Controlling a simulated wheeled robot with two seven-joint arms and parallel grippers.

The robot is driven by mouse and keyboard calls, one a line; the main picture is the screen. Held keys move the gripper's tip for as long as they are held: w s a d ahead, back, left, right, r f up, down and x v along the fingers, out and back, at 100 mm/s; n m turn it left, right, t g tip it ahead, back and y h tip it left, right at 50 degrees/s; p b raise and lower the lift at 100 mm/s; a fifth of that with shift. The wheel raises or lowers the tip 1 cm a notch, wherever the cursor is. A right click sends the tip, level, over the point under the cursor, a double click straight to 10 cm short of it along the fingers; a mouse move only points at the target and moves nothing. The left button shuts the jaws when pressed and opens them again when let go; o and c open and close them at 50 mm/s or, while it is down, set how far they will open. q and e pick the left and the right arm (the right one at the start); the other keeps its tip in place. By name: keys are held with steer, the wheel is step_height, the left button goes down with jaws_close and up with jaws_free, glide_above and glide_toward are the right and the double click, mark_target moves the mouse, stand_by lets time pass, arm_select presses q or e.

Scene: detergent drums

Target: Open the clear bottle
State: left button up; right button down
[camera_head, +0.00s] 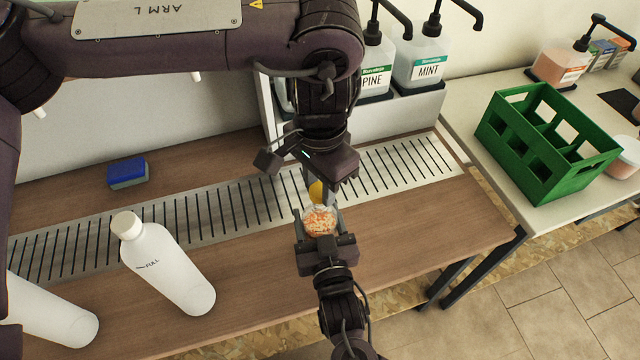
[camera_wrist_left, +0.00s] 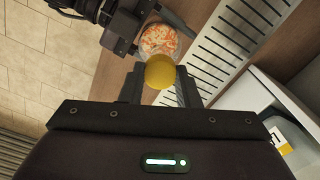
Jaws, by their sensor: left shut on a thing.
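The clear bottle (camera_head: 320,222) holds orange and white bits and has a yellow cap (camera_head: 316,190). It sits over the front edge of the metal drain strip. My left gripper (camera_head: 319,187) comes down from above, with its fingers shut on the cap. The wrist view also shows the cap (camera_wrist_left: 160,72) between the two fingers and the bottle body (camera_wrist_left: 158,40) beyond it. My right gripper (camera_head: 321,226) reaches in from the front, with a finger on each side of the bottle body, shut on it. The bottle's base is hidden by the right gripper.
A white bottle marked FULL (camera_head: 165,265) and another white bottle (camera_head: 50,312) are at the left. A blue sponge (camera_head: 127,171) lies behind the drain strip (camera_head: 215,212). Pump dispensers (camera_head: 418,62) stand at the back. A green crate (camera_head: 548,140) is on the right table.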

mark_target(320, 190)
arm_select(q)
steer(key=shift+r, duration=0.25)
steer(key=shift+r, duration=0.1)
steer(key=shift+r, duration=1.95)
arm_select(e)
steer(key=shift+c, duration=1.8)
jaws_free()
arm_select(q)
steer(key=shift+f+b, duration=0.55)
steer(key=shift+f, duration=0.05)
arm_select(e)
steer(key=v, duration=1.2)
